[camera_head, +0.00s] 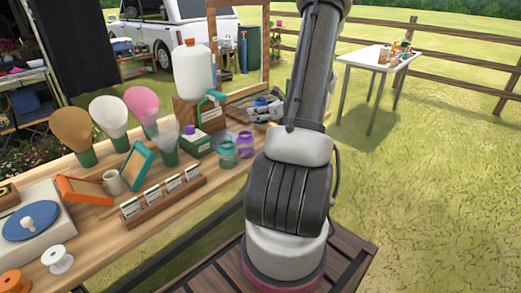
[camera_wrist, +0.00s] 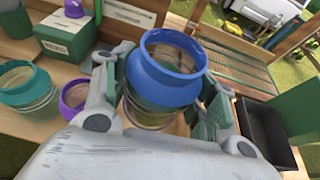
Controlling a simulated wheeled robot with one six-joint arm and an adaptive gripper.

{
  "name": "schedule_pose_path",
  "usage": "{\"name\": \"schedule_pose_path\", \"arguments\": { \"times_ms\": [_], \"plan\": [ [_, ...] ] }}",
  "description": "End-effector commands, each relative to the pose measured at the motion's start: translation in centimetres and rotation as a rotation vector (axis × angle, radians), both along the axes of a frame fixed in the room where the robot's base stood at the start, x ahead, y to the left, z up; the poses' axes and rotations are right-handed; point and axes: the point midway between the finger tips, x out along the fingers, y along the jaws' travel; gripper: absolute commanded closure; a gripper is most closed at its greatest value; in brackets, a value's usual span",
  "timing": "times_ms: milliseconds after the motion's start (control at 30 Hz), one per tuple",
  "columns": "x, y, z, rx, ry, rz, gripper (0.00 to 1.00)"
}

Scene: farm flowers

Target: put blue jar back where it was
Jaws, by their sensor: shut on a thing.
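The blue jar (camera_wrist: 165,78) is held between the two fingers of my gripper (camera_wrist: 162,92) in the wrist view. It is open-topped with a blue rim and a clearer lower body, and it looks tilted in that view. In the head view, my gripper (camera_head: 264,109) is at the far right part of the wooden table, with a bit of the blue jar (camera_head: 260,102) showing. The arm hides part of the table there. Whether the jar's base touches the table cannot be told.
A teal jar (camera_head: 227,154) and a purple jar (camera_head: 245,146) stand left of my gripper, beside a green box (camera_head: 196,141). A large white jug (camera_head: 193,72) stands behind. In the wrist view, a black tray (camera_wrist: 268,128) lies right of the fingers.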

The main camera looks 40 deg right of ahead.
Motion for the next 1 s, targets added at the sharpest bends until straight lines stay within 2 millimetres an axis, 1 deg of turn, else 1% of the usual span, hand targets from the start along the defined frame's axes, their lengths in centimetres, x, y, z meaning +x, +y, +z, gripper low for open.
{"name": "schedule_pose_path", "arguments": {
  "times_ms": [67,300,467,600,700,1000],
  "plan": [
    [0.1,-0.2,-0.4,0.006,0.001,-0.011,0.77],
    [0.1,-0.4,-4.8,0.021,0.011,-0.026,0.77],
    [0.1,-0.4,-6.5,0.02,0.01,-0.026,0.77],
    [0.1,-0.4,-8.8,0.021,0.01,-0.026,0.77],
    [0.1,-0.4,-9.9,0.02,0.01,-0.026,0.77],
    [0.1,-0.4,-10.2,0.017,0.008,-0.026,0.77]
  ]
}}
